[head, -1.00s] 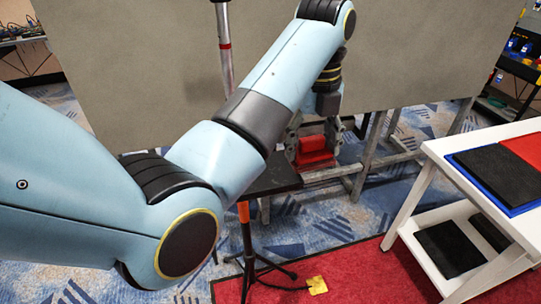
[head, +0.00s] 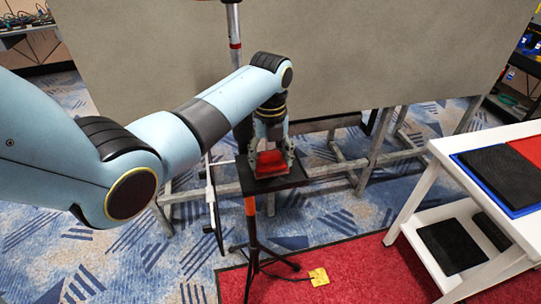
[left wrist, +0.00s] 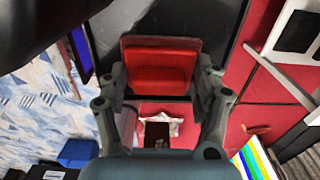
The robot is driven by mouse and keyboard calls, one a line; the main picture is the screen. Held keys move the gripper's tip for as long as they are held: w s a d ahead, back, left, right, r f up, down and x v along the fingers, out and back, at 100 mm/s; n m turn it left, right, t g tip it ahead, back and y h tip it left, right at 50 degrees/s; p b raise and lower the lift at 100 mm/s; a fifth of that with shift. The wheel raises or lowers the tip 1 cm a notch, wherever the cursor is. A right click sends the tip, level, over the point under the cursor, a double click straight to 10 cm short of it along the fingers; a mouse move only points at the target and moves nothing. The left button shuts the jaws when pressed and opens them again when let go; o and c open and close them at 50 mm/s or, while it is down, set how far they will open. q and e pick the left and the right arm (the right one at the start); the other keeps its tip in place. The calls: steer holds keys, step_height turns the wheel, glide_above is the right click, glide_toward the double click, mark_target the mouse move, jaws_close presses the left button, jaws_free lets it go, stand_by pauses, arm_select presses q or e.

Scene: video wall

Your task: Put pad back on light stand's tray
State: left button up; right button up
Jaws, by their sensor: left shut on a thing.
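My left gripper (head: 272,158) is shut on a red pad (head: 269,164), held between its two fingers. The pad appears over the black tray (head: 290,181) of the light stand (head: 250,215). I cannot tell whether the pad touches the tray. In the left wrist view the red pad (left wrist: 160,70) sits between the fingers of the gripper (left wrist: 160,82), with the dark tray (left wrist: 220,35) behind it. The stand has an orange band below the tray and dark tripod legs. My right gripper is not in view.
A large grey panel (head: 300,60) on metal legs stands behind the stand. At right, a white table (head: 440,150) holds a blue mat with black and red pads, and more dark pads lie on its lower shelf. A yellow tag (head: 319,277) lies on the red carpet.

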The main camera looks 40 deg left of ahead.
mark_target(270, 153)
arm_select(q)
steer(key=o, duration=1.3)
steer(key=shift+f, duration=0.1)
steer(key=shift+o, duration=0.2)
step_height(270, 153, up, 12)
